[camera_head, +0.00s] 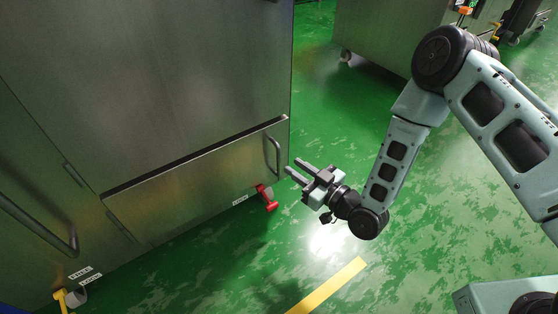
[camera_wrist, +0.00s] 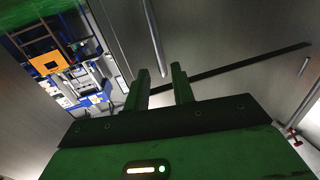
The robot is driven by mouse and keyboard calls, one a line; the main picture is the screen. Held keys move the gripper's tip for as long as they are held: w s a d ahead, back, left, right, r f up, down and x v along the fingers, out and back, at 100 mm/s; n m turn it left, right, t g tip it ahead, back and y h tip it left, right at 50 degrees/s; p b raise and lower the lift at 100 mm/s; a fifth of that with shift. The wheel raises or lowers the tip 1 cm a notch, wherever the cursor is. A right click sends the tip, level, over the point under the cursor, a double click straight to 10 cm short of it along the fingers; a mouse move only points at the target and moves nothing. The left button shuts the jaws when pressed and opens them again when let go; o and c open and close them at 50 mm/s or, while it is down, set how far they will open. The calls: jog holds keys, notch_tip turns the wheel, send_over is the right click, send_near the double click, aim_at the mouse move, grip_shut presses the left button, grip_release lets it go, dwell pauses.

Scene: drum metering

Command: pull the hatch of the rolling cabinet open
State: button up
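The rolling cabinet (camera_head: 150,80) is a large brushed-steel box at the left of the head view. Its hatch (camera_head: 190,195) is the low panel under a dark slanted slot; it looks closed. An upright bar handle (camera_head: 273,153) sits near the hatch's right end. My gripper (camera_head: 293,166) is just right of this handle in the head view, fingers pointing towards the cabinet. It appears apart from the handle, though depth is hard to judge.
A red pedal-like part (camera_head: 267,198) sits low under the hatch's right end, and a yellow one (camera_head: 62,300) at the lower left. Another bar handle (camera_head: 40,225) is on the left panel. A second steel unit on wheels (camera_head: 385,35) stands behind. Green floor is free to the right.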

jog(key=b, duration=0.2)
send_over(279, 173)
jog(key=shift+w, duration=0.35)
grip_shut()
